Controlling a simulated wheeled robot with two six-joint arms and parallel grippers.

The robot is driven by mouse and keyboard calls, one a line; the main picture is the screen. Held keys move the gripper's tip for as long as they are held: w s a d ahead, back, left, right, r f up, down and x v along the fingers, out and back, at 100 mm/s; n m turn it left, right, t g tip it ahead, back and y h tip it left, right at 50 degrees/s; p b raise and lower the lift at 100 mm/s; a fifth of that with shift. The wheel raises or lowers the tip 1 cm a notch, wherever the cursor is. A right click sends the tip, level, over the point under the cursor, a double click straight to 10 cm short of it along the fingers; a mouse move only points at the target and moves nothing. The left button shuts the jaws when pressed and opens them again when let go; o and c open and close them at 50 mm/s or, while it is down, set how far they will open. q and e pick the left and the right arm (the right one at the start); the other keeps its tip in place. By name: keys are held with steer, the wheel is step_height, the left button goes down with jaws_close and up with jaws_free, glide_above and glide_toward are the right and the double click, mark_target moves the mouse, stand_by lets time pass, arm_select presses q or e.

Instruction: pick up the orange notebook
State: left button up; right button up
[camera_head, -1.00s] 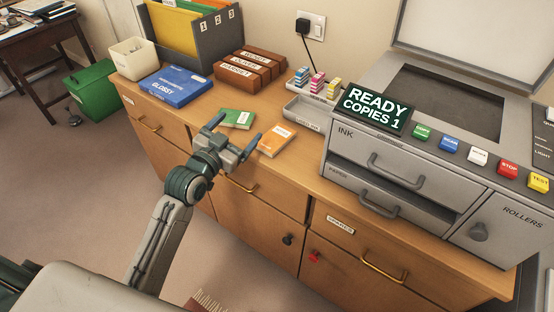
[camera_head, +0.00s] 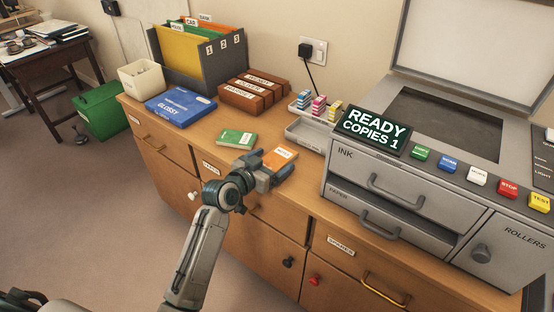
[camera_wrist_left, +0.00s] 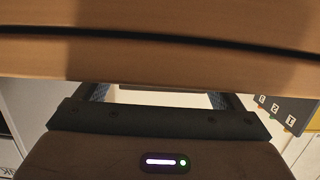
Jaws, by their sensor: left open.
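The orange notebook (camera_head: 281,156) lies flat on the wooden cabinet top, near its front edge, in the head view. My left gripper (camera_head: 267,167) is at that front edge, open, and covers the notebook's near part. I cannot tell whether it touches the notebook. In the left wrist view, my left gripper (camera_wrist_left: 160,100) shows its palm and two spread fingers, partly hidden behind a wooden band. The notebook cannot be made out there. My right gripper is not in view.
A green notebook (camera_head: 237,138) lies just left of the orange one. A grey tray (camera_head: 308,132) with coloured cartridges stands behind, and a copier (camera_head: 400,180) on the right. A blue box (camera_head: 180,108) and brown boxes (camera_head: 255,92) lie farther left.

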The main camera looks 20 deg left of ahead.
arm_select(q)
steer(key=shift+w+d+f, duration=0.15)
steer(key=shift+w+d, duration=0.1)
steer(key=shift+w, duration=0.35)
steer(key=c, duration=1.1)
